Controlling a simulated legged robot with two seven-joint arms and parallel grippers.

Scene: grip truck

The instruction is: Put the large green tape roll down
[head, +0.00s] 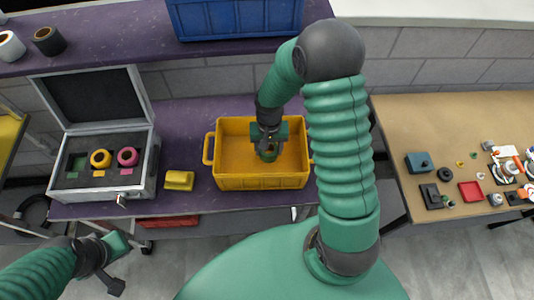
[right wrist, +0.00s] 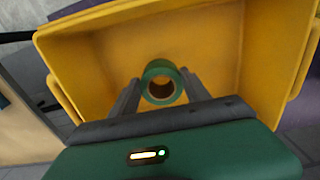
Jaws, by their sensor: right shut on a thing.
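The large green tape roll (right wrist: 161,74) is between the two fingers of my right gripper (right wrist: 158,100) in the right wrist view, its open core facing the camera. In the head view the roll (head: 268,154) shows partly below my right gripper (head: 267,145), inside the yellow bin (head: 262,182). The right gripper is shut on the roll. I cannot tell whether the roll touches the bin's floor. My left gripper (head: 115,262) is low at the left, away from the bin; its fingers are not clear.
An open silver case (head: 150,168) left of the bin holds a yellow roll (head: 100,158) and a pink roll (head: 128,156). A yellow block (head: 179,180) lies between case and bin. A blue crate (head: 235,20) stands on the shelf above. The tan table (head: 420,120) at right holds small items.

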